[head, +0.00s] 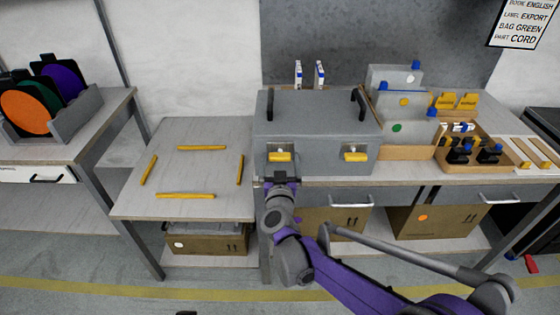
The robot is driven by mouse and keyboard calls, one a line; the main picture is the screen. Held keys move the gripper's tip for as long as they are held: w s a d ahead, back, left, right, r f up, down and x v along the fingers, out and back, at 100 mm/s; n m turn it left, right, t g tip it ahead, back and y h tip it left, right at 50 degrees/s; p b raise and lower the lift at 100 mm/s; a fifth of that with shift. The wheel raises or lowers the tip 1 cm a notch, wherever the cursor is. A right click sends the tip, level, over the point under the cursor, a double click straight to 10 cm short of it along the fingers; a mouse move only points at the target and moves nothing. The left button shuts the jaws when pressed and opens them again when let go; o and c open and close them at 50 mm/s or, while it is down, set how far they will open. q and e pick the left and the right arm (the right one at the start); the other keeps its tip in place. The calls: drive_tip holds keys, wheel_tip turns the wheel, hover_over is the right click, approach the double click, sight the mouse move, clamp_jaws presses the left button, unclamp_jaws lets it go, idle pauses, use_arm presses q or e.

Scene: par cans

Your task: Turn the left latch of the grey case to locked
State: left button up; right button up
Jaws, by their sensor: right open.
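The grey case (318,115) stands closed on the workbench, with two dark handles on its top. Its left latch (279,156) is on the front face, with a yellow handle lying horizontal on a light plate. The right latch (356,156) looks much the same, also horizontal. My right gripper (281,176) is open and just below and in front of the left latch; its fingers are small here, and I cannot tell whether they touch it. My left gripper is not in view.
The lower table (190,172) at left has yellow strips and free room.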

drive_tip(key=c, duration=1.2)
drive_tip(key=shift+m, duration=0.4)
drive_tip(key=m, duration=0.3)
drive_tip(key=shift+m, duration=0.3)
drive_tip(key=m, duration=0.4)
drive_tip(key=shift+m, duration=0.3)
drive_tip(key=m, duration=0.4)
drive_tip(key=shift+m+p, duration=0.3)
drive_tip(key=shift+p, duration=0.1)
drive_tip(key=m, duration=0.4)
drive_tip(key=shift+m, duration=0.3)
